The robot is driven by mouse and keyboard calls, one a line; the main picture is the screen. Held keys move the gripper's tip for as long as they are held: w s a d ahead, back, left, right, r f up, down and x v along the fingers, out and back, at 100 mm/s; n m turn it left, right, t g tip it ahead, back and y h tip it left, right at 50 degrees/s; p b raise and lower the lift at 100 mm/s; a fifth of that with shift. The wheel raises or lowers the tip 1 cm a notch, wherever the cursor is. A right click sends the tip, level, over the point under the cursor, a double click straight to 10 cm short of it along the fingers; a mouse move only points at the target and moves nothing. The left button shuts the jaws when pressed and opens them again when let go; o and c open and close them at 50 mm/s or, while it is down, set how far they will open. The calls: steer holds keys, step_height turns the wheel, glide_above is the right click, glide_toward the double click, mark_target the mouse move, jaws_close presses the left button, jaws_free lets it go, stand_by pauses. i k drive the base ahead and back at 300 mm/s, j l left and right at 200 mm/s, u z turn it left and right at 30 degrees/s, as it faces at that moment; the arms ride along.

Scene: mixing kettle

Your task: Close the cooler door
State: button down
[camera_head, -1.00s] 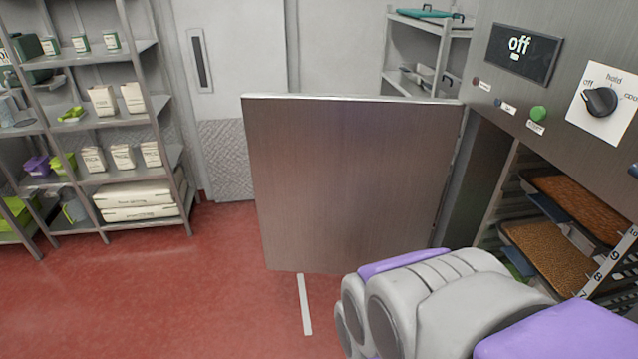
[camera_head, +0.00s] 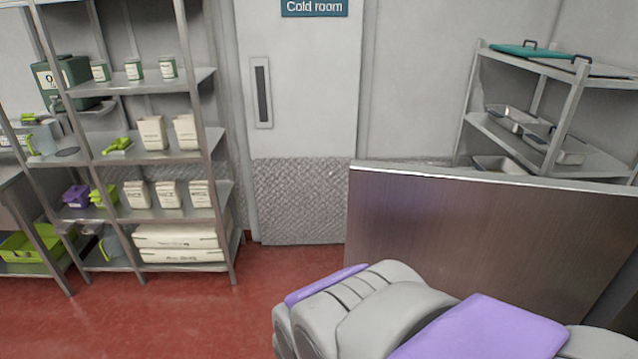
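The cooler door (camera_head: 480,235) stands open at the right as a brown, wood-grained panel with a pale top edge. Its lower part is hidden behind my grey and purple arm, and its right end runs to the picture's edge. The cooler body and its trays are out of view. My arm is folded low at the bottom right, in front of the door. My gripper does not show, and I cannot tell whether the arm touches the door.
A metal shelf rack (camera_head: 210,150) with boxes and cans stands at the left. A "Cold room" door (camera_head: 300,110) is at the back. Another rack (camera_head: 565,90) with trays stands behind the cooler door. The red floor (camera_head: 170,310) is clear at the lower left.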

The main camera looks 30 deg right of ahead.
mark_target(548, 249)
steer(key=i, duration=2)
steer(key=i+z, duration=0.25)
steer(key=z, duration=0.2)
steer(key=i+j+z, duration=0.15)
steer(key=i+z, duration=0.25)
steer(key=i+j+z, duration=0.1)
steer(key=z, duration=0.35)
steer(key=j+z, duration=0.1)
steer(key=z, duration=3.05)
steer(key=k+j+z, duration=0.1)
steer(key=j, duration=0.25)
steer(key=k, duration=0.1)
